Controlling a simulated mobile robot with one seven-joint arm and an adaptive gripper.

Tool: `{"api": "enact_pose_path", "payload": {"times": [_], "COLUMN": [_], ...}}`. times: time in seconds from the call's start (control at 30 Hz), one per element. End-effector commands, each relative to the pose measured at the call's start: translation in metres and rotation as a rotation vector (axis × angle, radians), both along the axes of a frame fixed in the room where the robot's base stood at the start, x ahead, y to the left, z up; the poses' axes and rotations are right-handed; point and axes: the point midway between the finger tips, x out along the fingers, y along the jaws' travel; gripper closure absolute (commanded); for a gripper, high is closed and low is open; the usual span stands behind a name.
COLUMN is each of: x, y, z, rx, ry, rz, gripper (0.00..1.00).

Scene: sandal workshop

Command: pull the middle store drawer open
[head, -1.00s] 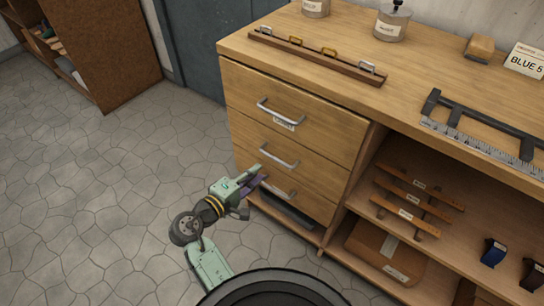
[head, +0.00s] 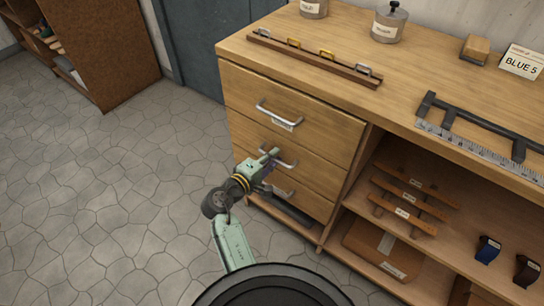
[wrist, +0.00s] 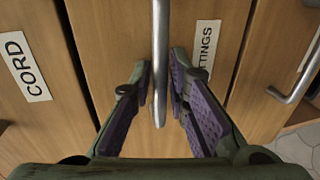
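The middle store drawer (head: 318,171) is a wooden front in the chest, flush with the drawers above and below it. Its silver bar handle (head: 291,162) is partly covered by my gripper (head: 270,169) in the head view. In the wrist view the handle (wrist: 160,60) runs upright between the two purple-padded fingers of my gripper (wrist: 162,70). The fingers are apart, one on each side of the bar, with narrow gaps at the tips. A label ending in "TTINGS" on this drawer front (wrist: 218,20) is partly hidden by the right finger.
The top drawer (head: 325,130) and bottom drawer (head: 310,200) are shut. A drawer labelled "CORD" (wrist: 35,105) lies left in the wrist view. Open shelves (head: 350,215) with sandal parts stand to the right. The stone floor (head: 120,200) on the left is clear.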

Motion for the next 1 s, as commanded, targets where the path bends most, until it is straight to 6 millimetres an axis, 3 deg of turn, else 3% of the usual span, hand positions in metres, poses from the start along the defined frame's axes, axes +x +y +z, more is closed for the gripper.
{"api": "enact_pose_path", "payload": {"times": [0.2, 1.0], "x": [-0.0002, -0.0011], "y": [0.0003, 0.0011], "z": [0.0001, 0.0000], "rx": [0.000, -0.001], "ry": [0.000, 0.000], "rz": [0.000, 0.001], "gripper": [1.00, 1.00]}}
